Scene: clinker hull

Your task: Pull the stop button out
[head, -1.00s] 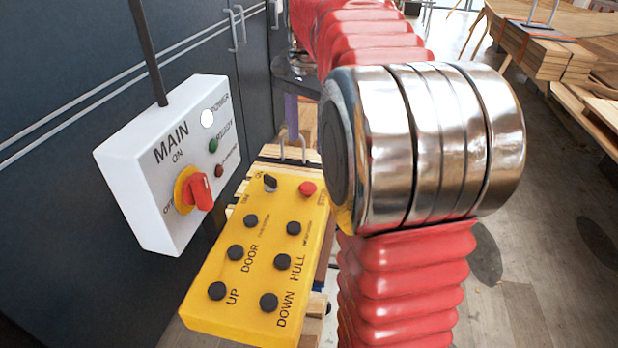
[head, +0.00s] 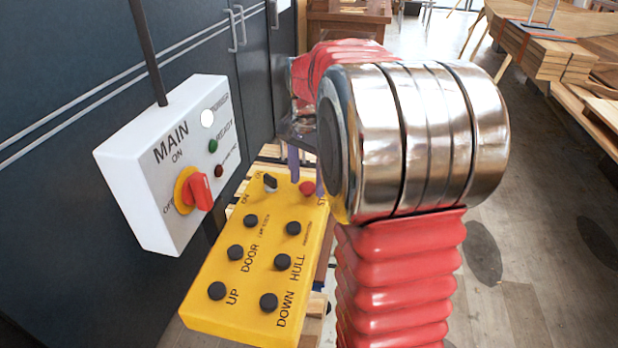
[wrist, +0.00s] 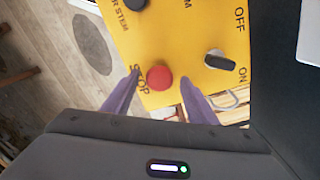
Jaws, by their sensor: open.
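The stop button (head: 307,188) is a red round knob at the far right corner of the yellow control box (head: 215,310). In the wrist view the stop button (wrist: 159,77) sits beside the word STOP, between the two purple fingers of my gripper (wrist: 158,80). The fingers are open, one on each side of the button, with gaps visible between them and it. In the head view my gripper (head: 306,175) is at the box's far end, its fingers near the button. Whether the fingertips reach down to the button's height is hard to tell.
A black ON/OFF switch (head: 270,182) stands next to the button, and several black buttons cover the box. A white MAIN panel (head: 130,200) with a red rotary switch (head: 201,192) is at left. Dark cabinets (head: 60,120) stand behind. Open floor (head: 530,250) lies at right.

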